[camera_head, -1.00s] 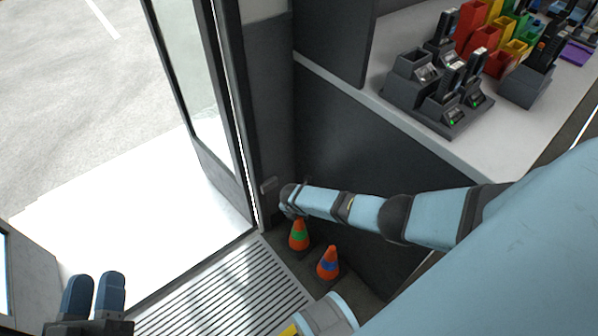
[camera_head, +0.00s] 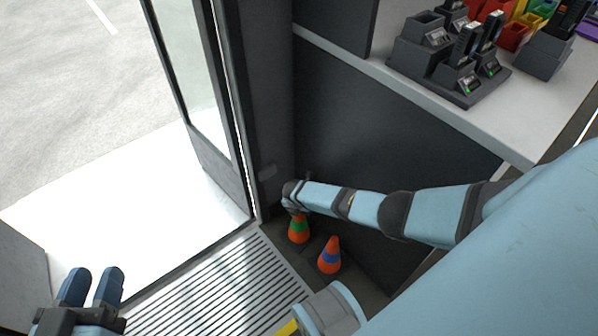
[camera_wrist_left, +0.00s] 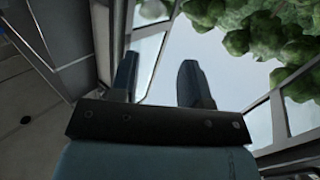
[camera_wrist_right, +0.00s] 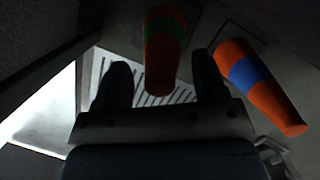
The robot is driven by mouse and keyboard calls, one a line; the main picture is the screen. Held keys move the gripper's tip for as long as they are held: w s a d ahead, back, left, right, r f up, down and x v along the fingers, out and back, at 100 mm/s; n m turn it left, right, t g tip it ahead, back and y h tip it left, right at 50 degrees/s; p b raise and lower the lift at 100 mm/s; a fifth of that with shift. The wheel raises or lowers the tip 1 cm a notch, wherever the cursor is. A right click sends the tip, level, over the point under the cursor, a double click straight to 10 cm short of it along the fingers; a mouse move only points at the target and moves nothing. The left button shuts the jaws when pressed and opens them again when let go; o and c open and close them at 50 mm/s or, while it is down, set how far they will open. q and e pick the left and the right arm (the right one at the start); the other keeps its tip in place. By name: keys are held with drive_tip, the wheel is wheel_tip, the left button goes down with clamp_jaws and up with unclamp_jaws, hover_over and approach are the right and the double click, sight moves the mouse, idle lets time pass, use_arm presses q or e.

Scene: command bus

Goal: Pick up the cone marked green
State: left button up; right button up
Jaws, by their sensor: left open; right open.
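The orange cone with the green band (camera_head: 299,229) stands on the floor in the corner by the doorway. My right gripper reaches down over its top in the head view, where its fingers are mostly hidden. In the right wrist view my right gripper (camera_wrist_right: 163,75) is open, and the green-banded cone (camera_wrist_right: 164,30) shows between its fingers. I cannot tell whether they touch it. A similar cone with a blue band (camera_head: 330,256) stands to the right, outside the fingers (camera_wrist_right: 245,73). My left gripper (camera_head: 92,284) is open and empty at the lower left.
A dark wall panel (camera_head: 370,140) stands behind the cones, under a white counter (camera_head: 440,105) with radio chargers (camera_head: 450,65). The open glass door (camera_head: 190,80) is at left. A ribbed floor mat (camera_head: 210,285) lies in front, and the step outside is bright.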

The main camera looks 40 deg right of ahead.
clamp_jaws()
drive_tip(key=shift+r, duration=0.15)
